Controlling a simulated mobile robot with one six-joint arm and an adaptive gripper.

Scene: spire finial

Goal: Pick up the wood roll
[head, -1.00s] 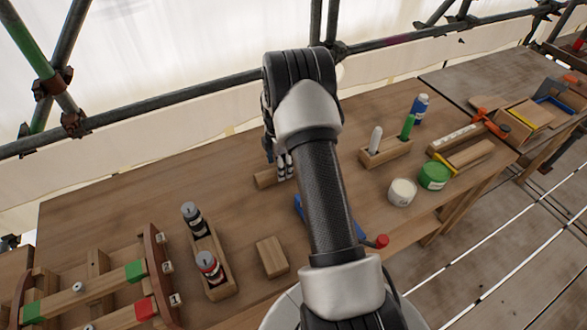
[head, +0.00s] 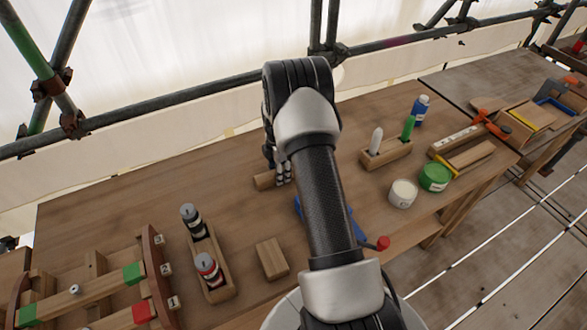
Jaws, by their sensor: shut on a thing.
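The wood roll (head: 264,181) is a short brown cylinder lying on the workbench (head: 130,205), left of my arm. Its left end shows; the rest is hidden behind my gripper's fingers. My gripper (head: 283,176) points down at the roll and is shut on it. The roll appears to be at the bench surface; I cannot tell whether it is clear of it.
A wooden block (head: 272,258) and a holder with two bottles (head: 209,268) stand in front. A blue tool (head: 300,207) lies partly behind my arm. To the right are a marker holder (head: 386,153), a white tub (head: 403,193) and a green tub (head: 435,177).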

